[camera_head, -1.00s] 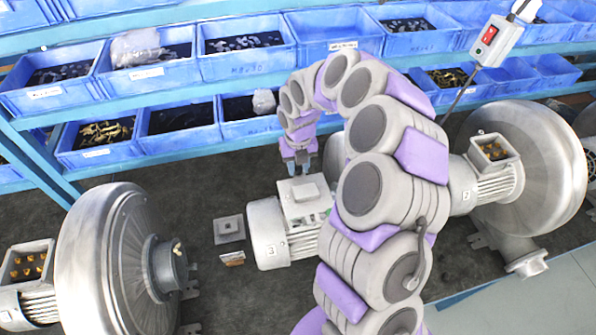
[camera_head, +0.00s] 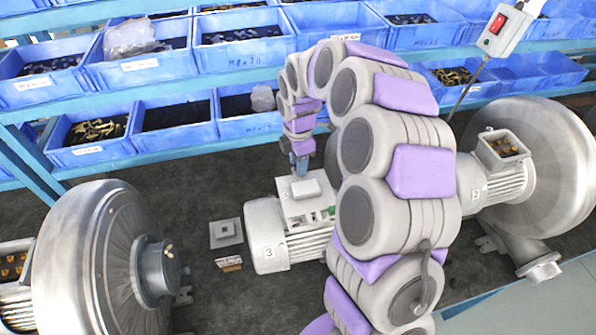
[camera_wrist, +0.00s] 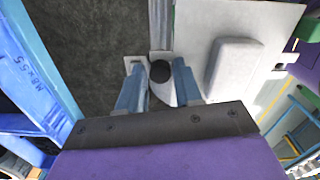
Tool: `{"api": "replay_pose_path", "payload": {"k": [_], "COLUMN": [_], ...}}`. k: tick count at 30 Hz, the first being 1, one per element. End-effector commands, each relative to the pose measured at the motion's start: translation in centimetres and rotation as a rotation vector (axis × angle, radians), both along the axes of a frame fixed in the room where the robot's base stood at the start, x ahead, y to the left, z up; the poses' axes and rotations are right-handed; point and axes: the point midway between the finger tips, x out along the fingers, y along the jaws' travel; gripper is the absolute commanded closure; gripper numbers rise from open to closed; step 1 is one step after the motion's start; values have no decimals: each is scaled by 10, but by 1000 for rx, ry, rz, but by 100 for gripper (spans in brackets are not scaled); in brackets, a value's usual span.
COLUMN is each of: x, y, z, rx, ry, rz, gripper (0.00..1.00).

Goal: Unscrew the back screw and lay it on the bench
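The motor marked 3 (camera_head: 265,236) lies on the dark bench, with a light grey terminal box and raised cover (camera_head: 307,189) on top. In the wrist view the box's flat top (camera_wrist: 195,35) shows with its raised block. A round black screw head (camera_wrist: 160,71) sits at the edge of the box top. My gripper (camera_wrist: 158,66) points down at it, with one finger on each side and gaps between the fingers and the head. In the head view my gripper (camera_head: 300,172) is at the box's back edge, and the screw is hidden.
A square grey plate (camera_head: 226,233) and a small brownish piece (camera_head: 229,264) lie left of the motor. A large blower (camera_head: 105,255) stands at left, another (camera_head: 540,165) at right. Blue bins (camera_head: 240,50) fill the shelves behind. A switch box (camera_head: 503,30) hangs at upper right.

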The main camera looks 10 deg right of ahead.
Motion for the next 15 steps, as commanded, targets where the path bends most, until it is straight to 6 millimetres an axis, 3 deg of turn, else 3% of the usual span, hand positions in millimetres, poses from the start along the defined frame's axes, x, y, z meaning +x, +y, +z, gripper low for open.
{"api": "replay_pose_path", "payload": {"k": [15], "x": [-1], "y": [-1], "z": [-2], "rx": [-1], "ry": [2], "rz": [-667], "gripper": [66]}}
